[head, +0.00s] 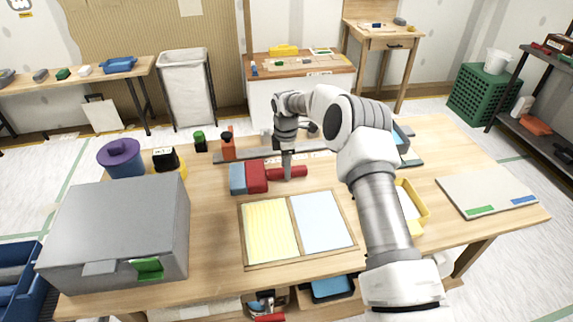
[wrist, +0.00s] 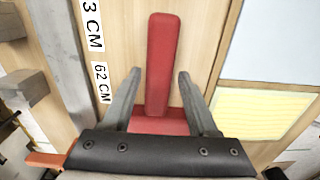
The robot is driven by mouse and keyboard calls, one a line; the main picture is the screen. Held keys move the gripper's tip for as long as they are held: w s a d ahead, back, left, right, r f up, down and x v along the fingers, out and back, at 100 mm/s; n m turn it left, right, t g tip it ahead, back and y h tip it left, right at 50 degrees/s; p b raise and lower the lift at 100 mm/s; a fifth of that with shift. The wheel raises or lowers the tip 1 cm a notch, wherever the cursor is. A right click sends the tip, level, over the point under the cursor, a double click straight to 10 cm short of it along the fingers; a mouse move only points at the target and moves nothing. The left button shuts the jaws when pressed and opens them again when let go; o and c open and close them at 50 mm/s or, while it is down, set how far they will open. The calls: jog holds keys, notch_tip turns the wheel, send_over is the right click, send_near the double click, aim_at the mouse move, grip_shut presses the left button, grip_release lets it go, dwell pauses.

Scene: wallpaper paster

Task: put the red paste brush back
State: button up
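The red paste brush (head: 257,177) lies on the workbench, its wide red block at the left and its handle pointing right. In the wrist view, its red handle (wrist: 162,60) runs between my two fingers, with gaps on both sides. Part of its block shows at the handle's lower end, partly behind the gripper body. My gripper (head: 287,174) points down over the handle in the head view. The wrist view shows my gripper (wrist: 160,74) open. I cannot tell exactly how low the fingertips are.
A blue block (head: 237,179) stands against the left of the red one. A framed panel with yellow and pale blue sheets (head: 269,264) lies in front. A grey box (head: 120,220) is at the left, and a yellow tray (head: 416,198) is behind my arm at right.

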jog(key=shift+o, duration=0.6)
jog(key=shift+r, duration=0.15)
jog(key=shift+f, duration=0.3)
notch_tip(320, 180, up, 17)
jog(key=p, duration=0.2)
jog(key=s+d+r+m+t, duration=0.1)
jog(key=s+r+m, duration=0.15)
jog(key=r, duration=0.35)
jog(key=s+d+r+m+t, duration=0.1)
jog(key=s+d+r+m, duration=0.1)
jog(key=s+r, duration=0.35)
jog(key=s+d+r+m+t, duration=0.1)
jog(key=s+d+r+m, duration=0.4)
jog(key=s+r, duration=0.45)
jog(key=s+d+m+t+p, duration=0.1)
jog(key=s+m, duration=0.4)
jog(key=s, duration=0.6)
jog(key=s+d+f+m+t+p, duration=0.1)
jog(key=s+d+m+p, duration=0.2)
jog(key=s, duration=0.9)
jog(key=shift+s+d+f+m+t, duration=0.2)
jog(key=shift+d+f+m+t, duration=0.1)
jog(key=shift+d+m, duration=0.8)
